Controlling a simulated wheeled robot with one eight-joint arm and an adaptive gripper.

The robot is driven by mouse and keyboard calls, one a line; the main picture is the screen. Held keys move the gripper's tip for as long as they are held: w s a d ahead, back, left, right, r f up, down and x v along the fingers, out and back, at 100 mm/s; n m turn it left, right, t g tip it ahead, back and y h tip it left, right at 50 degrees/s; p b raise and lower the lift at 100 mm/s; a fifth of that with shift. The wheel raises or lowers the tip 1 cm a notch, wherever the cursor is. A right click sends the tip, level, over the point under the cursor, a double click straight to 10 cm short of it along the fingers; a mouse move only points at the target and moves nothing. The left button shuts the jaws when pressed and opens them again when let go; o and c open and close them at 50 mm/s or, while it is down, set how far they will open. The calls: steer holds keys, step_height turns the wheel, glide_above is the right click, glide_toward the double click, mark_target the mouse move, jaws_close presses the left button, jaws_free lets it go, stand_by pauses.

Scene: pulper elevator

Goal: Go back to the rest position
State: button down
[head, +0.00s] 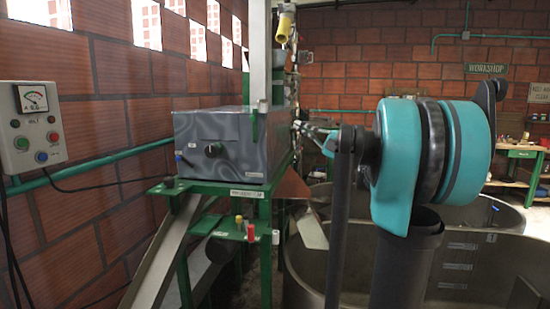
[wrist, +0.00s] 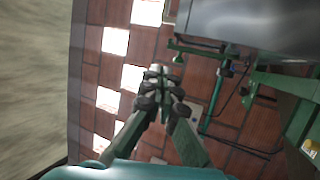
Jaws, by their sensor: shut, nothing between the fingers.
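My gripper (head: 304,127) shows small in the head view, beside the right side of the grey metal machine box (head: 225,145). My teal and black arm joint stands in front of it on the right, so part of the arm is hidden. In the wrist view my gripper (wrist: 158,76) has its fingertips together with nothing between them. There the brick wall lies beyond the fingers, and the grey box (wrist: 260,25) is at the upper right. I cannot tell how far the gripper is from the box.
A green frame (head: 265,235) carries the box, with red and yellow handles at its front. A control panel (head: 33,125) hangs on the left brick wall. Large round metal tanks (head: 455,265) stand at the right. A green workbench (head: 515,153) is at the back right.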

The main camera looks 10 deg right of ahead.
steer(key=w+d+f+m+t+h, duration=0.3)
steer(key=d+f+m+t+h, duration=0.5)
steer(key=m+h, duration=0.8)
steer(key=s+d+f+m+g+h, duration=0.2)
steer(key=s+f+m+g+h, duration=0.15)
steer(key=f, duration=0.55)
steer(key=s+d+f+m+g+h, duration=0.1)
steer(key=s+f+m+g+h, duration=0.15)
steer(key=f+m, duration=0.4)
steer(key=s+a+f+g+y, duration=0.1)
steer(key=s+a+f+g, duration=0.2)
steer(key=s+f, duration=0.5)
steer(key=s+a+f+g+y, duration=0.1)
steer(key=s+a+f+g, duration=0.2)
steer(key=s+f, duration=0.6)
steer(key=s+a+f+m+g+y, duration=0.1)
steer(key=s+a+f+g, duration=0.3)
steer(key=s+f, duration=0.5)
steer(key=shift+f+g+y, duration=0.4)
steer(key=shift+f+g, duration=0.1)
steer(key=shift+f, duration=0.1)
